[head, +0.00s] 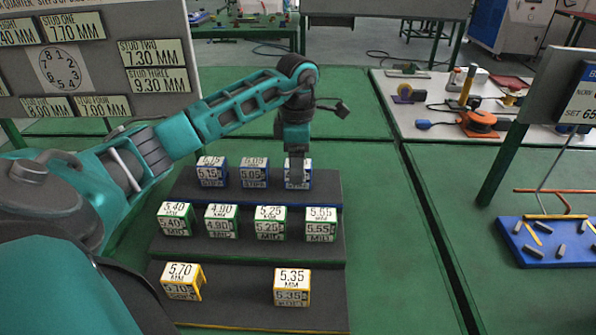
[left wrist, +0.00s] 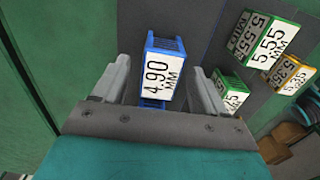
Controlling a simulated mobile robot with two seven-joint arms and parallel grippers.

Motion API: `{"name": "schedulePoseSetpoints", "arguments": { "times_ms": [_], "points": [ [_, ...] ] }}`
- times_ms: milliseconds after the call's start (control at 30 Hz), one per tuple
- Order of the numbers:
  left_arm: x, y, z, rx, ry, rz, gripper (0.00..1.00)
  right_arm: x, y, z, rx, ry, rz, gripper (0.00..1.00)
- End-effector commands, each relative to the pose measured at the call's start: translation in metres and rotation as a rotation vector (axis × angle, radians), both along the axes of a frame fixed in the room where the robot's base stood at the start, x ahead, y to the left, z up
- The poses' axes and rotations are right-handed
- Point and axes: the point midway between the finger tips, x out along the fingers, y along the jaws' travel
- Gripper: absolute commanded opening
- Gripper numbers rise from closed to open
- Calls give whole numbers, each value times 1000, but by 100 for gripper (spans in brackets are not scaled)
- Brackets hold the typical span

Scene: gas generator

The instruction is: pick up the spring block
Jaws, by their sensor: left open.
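The spring blocks stand in rows on a dark stepped rack (head: 250,190), with number labels on top and front. The blue-edged block (left wrist: 160,78) at the right of the top row reads 4.90 MM in the left wrist view. My left gripper (head: 296,180) points down at this block, with its open fingers (left wrist: 160,76) on either side. I cannot tell whether they touch it. In the head view the gripper hides part of this block. Two other blue blocks (head: 211,172) (head: 254,172) stand left of it. My right gripper is not in view.
Several green-edged blocks (head: 268,222) fill the middle step, and two yellow-edged blocks (head: 182,282) (head: 292,287) stand on the lowest. A sign board (head: 100,60) stands at the upper left. A table with parts (head: 430,130) and a blue tray (head: 548,240) are at the right.

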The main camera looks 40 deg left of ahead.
Motion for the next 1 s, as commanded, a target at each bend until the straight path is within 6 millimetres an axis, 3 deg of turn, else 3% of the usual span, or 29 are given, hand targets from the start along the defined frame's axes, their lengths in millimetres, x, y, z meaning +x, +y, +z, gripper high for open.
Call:
{"name": "schedulePoseSetpoints", "arguments": {
  "times_ms": [200, 433, 1000],
  "points": [
    [0, -1, -25, -1, 1, -1, 72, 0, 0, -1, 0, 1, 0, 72],
    [0, -1, -26, 1, -1, -1, 72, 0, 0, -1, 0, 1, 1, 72],
    [0, -1, -25, 1, -1, -1, 19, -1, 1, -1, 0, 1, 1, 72]
  ]
}}
